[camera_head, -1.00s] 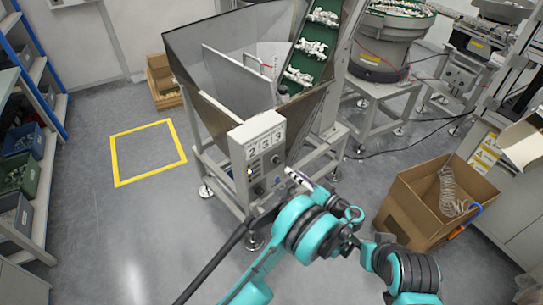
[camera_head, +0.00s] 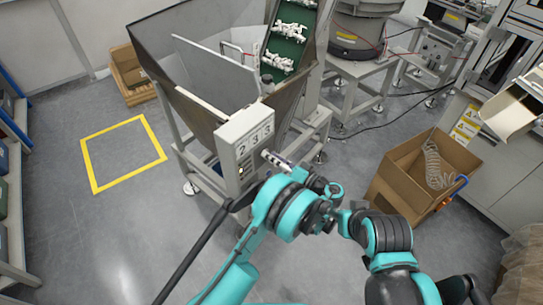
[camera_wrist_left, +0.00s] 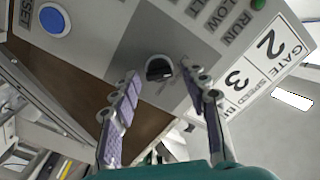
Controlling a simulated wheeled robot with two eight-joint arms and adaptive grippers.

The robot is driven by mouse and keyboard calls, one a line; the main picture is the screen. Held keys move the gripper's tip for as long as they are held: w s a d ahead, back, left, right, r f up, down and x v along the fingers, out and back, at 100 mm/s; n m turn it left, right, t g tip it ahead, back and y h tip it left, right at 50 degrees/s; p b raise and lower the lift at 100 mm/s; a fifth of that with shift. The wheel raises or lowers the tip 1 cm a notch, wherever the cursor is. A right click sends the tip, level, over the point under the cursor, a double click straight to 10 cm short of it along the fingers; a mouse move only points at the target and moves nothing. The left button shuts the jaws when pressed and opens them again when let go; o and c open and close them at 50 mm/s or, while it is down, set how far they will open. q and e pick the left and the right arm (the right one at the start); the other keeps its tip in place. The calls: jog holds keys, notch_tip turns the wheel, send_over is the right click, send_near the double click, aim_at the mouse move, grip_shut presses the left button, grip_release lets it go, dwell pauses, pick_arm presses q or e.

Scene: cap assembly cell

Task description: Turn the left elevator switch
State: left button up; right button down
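The grey elevator control box (camera_head: 243,140) with a 2-3-3 label stands on the hopper frame. In the left wrist view, its panel (camera_wrist_left: 110,48) shows a black rotary switch (camera_wrist_left: 159,68) on a dark grey patch. My left gripper (camera_head: 277,160) reaches the box front from the right in the head view. In the wrist view, its two padded fingers (camera_wrist_left: 162,82) are open on either side of the switch. I cannot tell whether they touch it. The switch is hard to make out in the head view. My right gripper is not in view.
A blue button (camera_wrist_left: 54,20) and a green one (camera_wrist_left: 258,3) sit on the same panel. The metal hopper (camera_head: 200,75) rises behind the box. A cardboard box (camera_head: 405,180) stands on the right. The yellow floor square (camera_head: 90,165) on the left is empty.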

pick_arm(q)
grip_shut()
jog(key=shift+m, duration=0.4)
jog(key=m, duration=1.6)
jog(key=shift+f+m, duration=0.2)
jog(key=shift+m, duration=0.5)
